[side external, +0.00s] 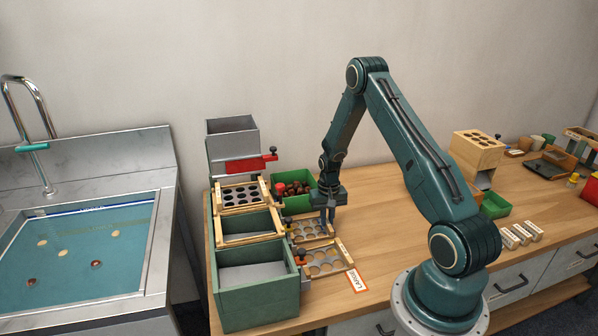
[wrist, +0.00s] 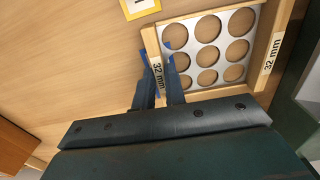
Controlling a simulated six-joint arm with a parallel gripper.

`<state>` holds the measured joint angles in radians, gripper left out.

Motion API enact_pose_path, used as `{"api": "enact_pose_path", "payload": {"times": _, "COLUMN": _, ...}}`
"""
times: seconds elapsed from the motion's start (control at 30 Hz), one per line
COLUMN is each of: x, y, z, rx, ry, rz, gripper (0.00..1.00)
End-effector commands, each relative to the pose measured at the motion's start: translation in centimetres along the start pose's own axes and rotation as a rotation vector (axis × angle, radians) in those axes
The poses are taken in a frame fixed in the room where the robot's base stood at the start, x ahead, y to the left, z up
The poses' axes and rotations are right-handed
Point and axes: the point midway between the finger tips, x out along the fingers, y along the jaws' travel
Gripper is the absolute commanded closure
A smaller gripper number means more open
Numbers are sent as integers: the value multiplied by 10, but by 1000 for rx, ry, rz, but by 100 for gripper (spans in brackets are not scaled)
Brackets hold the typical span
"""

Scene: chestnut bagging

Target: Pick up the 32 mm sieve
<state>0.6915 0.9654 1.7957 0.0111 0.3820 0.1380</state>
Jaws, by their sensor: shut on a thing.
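The 32 mm sieve (wrist: 207,43) is a pale plate with large round holes in a light wooden frame. Both end bars carry a "32 mm" label in the wrist view. My gripper (wrist: 157,64) has its blue-tipped fingers on either side of one labelled end bar and is shut on it. In the side view, my gripper (side external: 328,218) points down at the right end of a wood-framed sieve (side external: 308,231) in the middle of the stepped row. Its label is too small to read there. I cannot tell whether the sieve is lifted.
Another large-holed sieve (side external: 326,262) lies just in front, near a "LARGE" card (side external: 356,280). A smaller-holed sieve (side external: 240,195) sits on the left. Green bins (side external: 258,305) stand on the left, and a green box of chestnuts (side external: 305,204) is behind.

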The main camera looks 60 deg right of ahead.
Motion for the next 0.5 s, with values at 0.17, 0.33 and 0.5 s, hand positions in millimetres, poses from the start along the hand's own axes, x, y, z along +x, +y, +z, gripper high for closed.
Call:
{"api": "enact_pose_path", "payload": {"times": 0.17, "x": 0, "y": 0, "z": 0, "rx": 0, "ry": 1, "rz": 0, "gripper": 100}}
{"api": "enact_pose_path", "payload": {"times": 0.33, "x": -4, "y": 0, "z": 0, "rx": 0, "ry": 1, "rz": 0, "gripper": 100}}
{"api": "enact_pose_path", "payload": {"times": 0.5, "x": -15, "y": 0, "z": -1, "rx": 0, "ry": 3, "rz": 0, "gripper": 100}}
